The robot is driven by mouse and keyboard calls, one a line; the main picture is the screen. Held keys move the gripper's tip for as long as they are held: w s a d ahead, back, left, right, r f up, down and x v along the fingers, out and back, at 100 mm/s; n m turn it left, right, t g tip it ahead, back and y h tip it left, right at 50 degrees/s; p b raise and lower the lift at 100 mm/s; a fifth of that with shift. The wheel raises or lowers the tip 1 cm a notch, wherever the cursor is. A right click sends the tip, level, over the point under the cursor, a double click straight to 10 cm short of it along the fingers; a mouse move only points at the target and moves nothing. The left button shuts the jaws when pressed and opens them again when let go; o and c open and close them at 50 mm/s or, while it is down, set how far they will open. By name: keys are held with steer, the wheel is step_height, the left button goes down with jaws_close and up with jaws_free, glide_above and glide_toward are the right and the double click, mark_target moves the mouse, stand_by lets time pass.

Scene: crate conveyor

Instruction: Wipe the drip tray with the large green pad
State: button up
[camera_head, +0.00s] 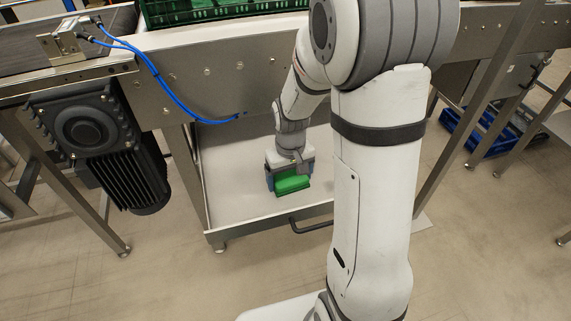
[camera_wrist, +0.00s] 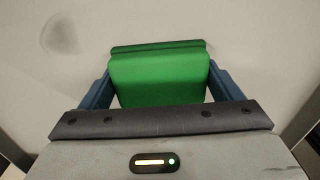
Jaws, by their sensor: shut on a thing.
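The green pad (camera_head: 291,182) is held at the end of my arm, over the drip tray (camera_head: 235,205) below the conveyor frame. My gripper (camera_head: 289,178) is shut on the pad, with a blue finger at each side. In the wrist view the pad (camera_wrist: 158,75) sits between the blue fingers of my gripper (camera_wrist: 158,85), with the pale tray surface (camera_wrist: 260,40) behind it. A round grey smudge (camera_wrist: 60,33) shows on that surface at upper left. I cannot tell whether the pad touches the tray.
A black motor (camera_head: 100,140) hangs under the conveyor at left. A blue cable (camera_head: 165,85) loops down its side. A dark handle (camera_head: 310,226) is at the tray's front edge. Metal legs (camera_head: 190,170) stand beside the tray. Blue crates (camera_head: 480,135) lie at right.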

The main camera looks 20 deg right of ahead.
steer(key=shift+a, duration=0.8)
step_height(320, 180, up, 3)
steer(key=shift+p, duration=0.9)
steer(key=shift+s+r+p, duration=0.1)
steer(key=shift+r+p, duration=0.2)
steer(key=shift+r, duration=0.05)
step_height(320, 180, up, 5)
steer(key=p, duration=0.4)
steer(key=shift+f, duration=0.15)
steer(key=shift+f, duration=0.1)
